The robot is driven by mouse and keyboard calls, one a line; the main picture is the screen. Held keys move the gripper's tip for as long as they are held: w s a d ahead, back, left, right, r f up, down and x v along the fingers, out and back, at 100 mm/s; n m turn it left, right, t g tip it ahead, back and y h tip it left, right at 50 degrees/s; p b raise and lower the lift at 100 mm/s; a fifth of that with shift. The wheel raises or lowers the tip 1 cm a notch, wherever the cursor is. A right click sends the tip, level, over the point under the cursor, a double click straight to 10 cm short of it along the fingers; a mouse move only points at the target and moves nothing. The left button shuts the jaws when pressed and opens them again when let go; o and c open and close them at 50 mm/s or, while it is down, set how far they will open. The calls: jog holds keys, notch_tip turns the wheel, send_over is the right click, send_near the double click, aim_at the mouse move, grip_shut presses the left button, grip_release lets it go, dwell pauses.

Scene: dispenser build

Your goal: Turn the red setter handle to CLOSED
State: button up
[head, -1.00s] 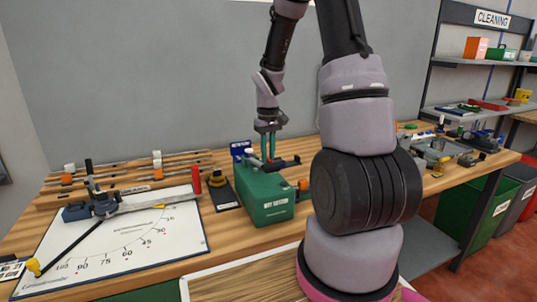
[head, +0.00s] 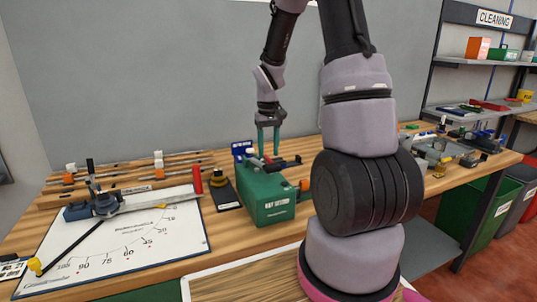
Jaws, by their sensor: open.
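A green box (head: 265,200) with a white label stands on the wooden bench; I cannot read the label surely. A dark bar with a small reddish part (head: 268,159) lies across its top, partly behind my gripper's fingertips. Whether that part is the setter handle, and how it is set, I cannot tell. My gripper (head: 268,151) points straight down over the back of the box, its two teal fingers apart with nothing visible between them. Whether the tips touch the bar is unclear.
Left of the box is a white angle board (head: 120,245) with a pivoting arm and an upright red grip (head: 197,181). A small black stand (head: 224,194) is between them. A blue block (head: 240,150) is behind.

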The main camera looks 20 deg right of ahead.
aim_at(268, 159)
notch_tip(268, 159, up, 9)
dwell(0.3)
jog(key=shift+r, duration=0.15)
jog(key=s+a+r+m+t+y, duration=0.1)
jog(key=s+a+r+m+t, duration=0.1)
jog(key=s+r, duration=0.6)
jog(key=s+a+r+m+t+y, duration=0.1)
jog(key=s+a+r+m+t, duration=0.1)
jog(key=s+a+r+t, duration=0.3)
jog(key=s+r, duration=0.3)
jog(key=s, duration=0.4)
jog(key=shift+r, duration=0.15)
